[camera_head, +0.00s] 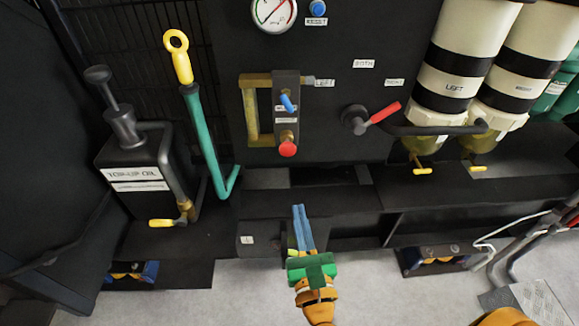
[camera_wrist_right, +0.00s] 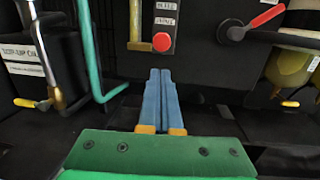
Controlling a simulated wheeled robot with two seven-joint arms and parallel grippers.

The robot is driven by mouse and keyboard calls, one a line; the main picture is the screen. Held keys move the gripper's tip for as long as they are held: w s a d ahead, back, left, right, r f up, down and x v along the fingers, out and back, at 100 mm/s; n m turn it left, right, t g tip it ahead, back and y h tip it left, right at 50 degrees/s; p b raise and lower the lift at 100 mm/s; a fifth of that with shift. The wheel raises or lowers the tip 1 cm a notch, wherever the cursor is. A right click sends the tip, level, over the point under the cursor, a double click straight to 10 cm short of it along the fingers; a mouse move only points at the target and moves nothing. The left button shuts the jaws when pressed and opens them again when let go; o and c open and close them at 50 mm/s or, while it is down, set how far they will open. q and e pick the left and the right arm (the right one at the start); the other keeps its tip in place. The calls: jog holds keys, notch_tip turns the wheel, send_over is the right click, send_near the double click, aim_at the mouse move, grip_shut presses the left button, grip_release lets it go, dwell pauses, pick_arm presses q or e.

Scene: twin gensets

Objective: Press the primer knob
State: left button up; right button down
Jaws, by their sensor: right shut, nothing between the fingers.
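A round red knob (camera_head: 287,148) sits low on a dark block on the panel, under a blue lever (camera_head: 287,103). Small labels beside it are too small to read surely, so I cannot confirm that it is the primer knob. It also shows in the right wrist view (camera_wrist_right: 161,42), just beyond the fingertips. My right gripper (camera_head: 299,207) has blue fingers shut together and empty, pointing up toward the panel. The fingertips are below the knob in the head view and apart from it. In the wrist view the fingers (camera_wrist_right: 160,72) line up with it. My left gripper is not in view.
A brass bracket (camera_head: 250,110) stands left of the knob. A red-handled lever (camera_head: 382,112) is on the right. A teal bar with a yellow ring handle (camera_head: 205,130) and the top-up oil can (camera_head: 138,176) stand at left. White-and-black filters (camera_head: 450,72) stand at right.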

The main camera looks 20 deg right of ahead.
jog(key=shift+r, duration=0.3)
jog(key=p, duration=0.2)
send_near(288, 152)
jog(key=w, duration=0.4)
jog(key=w+d, duration=0.1)
jog(key=w, duration=0.1)
jog(key=shift+w+d+r, duration=0.1)
jog(key=shift+w+r, duration=0.1)
jog(key=shift+w, duration=0.15)
jog(key=shift+w, duration=0.1)
